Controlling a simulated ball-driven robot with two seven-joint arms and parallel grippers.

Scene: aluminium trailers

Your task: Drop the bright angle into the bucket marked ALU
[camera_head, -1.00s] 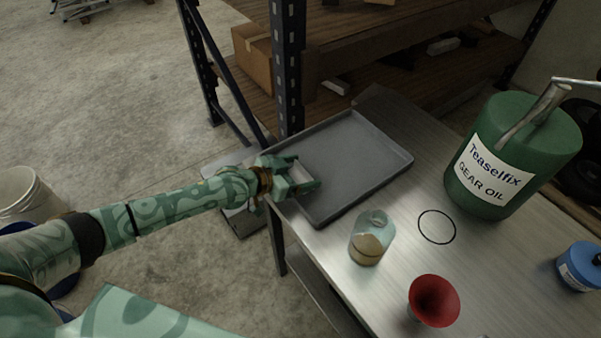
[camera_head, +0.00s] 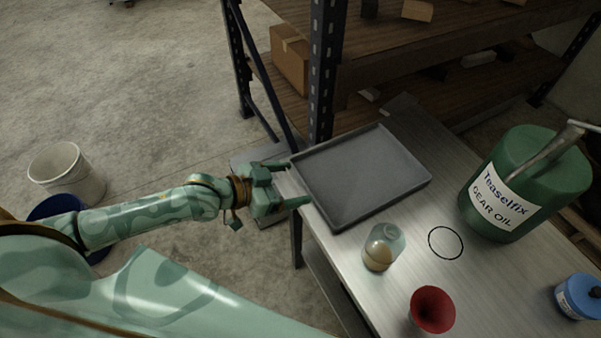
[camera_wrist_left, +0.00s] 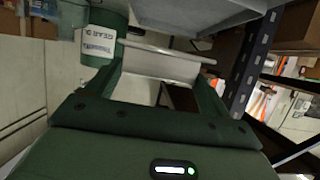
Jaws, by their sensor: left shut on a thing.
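My left gripper (camera_head: 297,183) is at the left edge of the grey tray (camera_head: 335,222), fingers pointing right. In the left wrist view its fingers (camera_wrist_left: 165,75) are spread around a bright, pale metal angle (camera_wrist_left: 160,62), which they hold crosswise; in the head view the angle hardly shows. A white bucket (camera_head: 62,172) stands on the floor at far left. A blue bucket (camera_head: 55,207) is beside it, partly hidden behind my left arm. No ALU marking can be read on either bucket. My right gripper is out of view.
A shelf rack upright (camera_head: 325,70) stands behind the tray.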

